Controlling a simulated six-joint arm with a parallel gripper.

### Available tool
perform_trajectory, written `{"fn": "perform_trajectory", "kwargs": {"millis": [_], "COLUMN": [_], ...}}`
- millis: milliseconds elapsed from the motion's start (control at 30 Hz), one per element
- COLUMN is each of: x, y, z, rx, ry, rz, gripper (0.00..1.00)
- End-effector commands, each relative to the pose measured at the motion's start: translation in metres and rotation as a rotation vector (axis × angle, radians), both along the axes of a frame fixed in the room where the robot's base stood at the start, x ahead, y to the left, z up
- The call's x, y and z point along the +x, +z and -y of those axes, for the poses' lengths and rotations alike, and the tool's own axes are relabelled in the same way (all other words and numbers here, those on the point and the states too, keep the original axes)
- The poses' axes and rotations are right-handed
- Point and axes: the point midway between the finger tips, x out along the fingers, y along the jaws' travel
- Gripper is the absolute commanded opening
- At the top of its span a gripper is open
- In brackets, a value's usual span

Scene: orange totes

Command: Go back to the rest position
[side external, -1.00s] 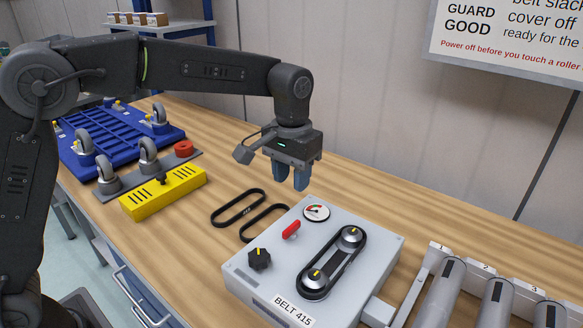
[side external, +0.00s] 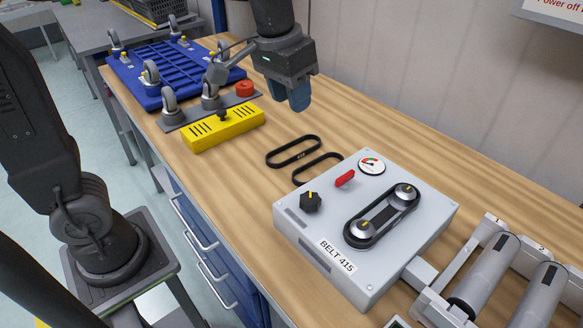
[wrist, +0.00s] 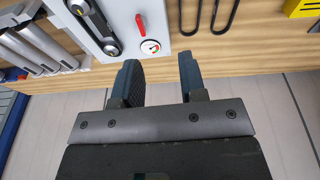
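My gripper (side external: 291,98) hangs above the back part of the wooden bench, behind and left of the grey box labelled BELT 415 (side external: 330,232). Its blue fingers point down. In the wrist view my gripper (wrist: 158,68) has its two fingers apart, with nothing between them. A black belt (side external: 398,212) loops around both pulleys on top of the box. The box also shows upside down at the top of the wrist view (wrist: 160,12).
Two loose black belts (side external: 293,152) lie left of the box. A yellow block (side external: 224,128), a red knob (side external: 244,88) and a blue caster base (side external: 180,70) sit further left. Rollers (side external: 490,270) stand at the right. A wall runs behind the bench.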

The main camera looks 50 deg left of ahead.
Motion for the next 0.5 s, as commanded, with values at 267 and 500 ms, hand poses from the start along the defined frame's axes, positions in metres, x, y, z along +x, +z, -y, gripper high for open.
{"fn": "perform_trajectory", "kwargs": {"millis": [267, 500], "x": [-0.094, -0.140], "y": [-0.008, -0.034], "z": [-0.036, -0.048], "rx": [0.008, 0.026], "ry": [0.001, -0.001], "rz": [0.176, 0.271], "gripper": [0.38, 0.38]}}
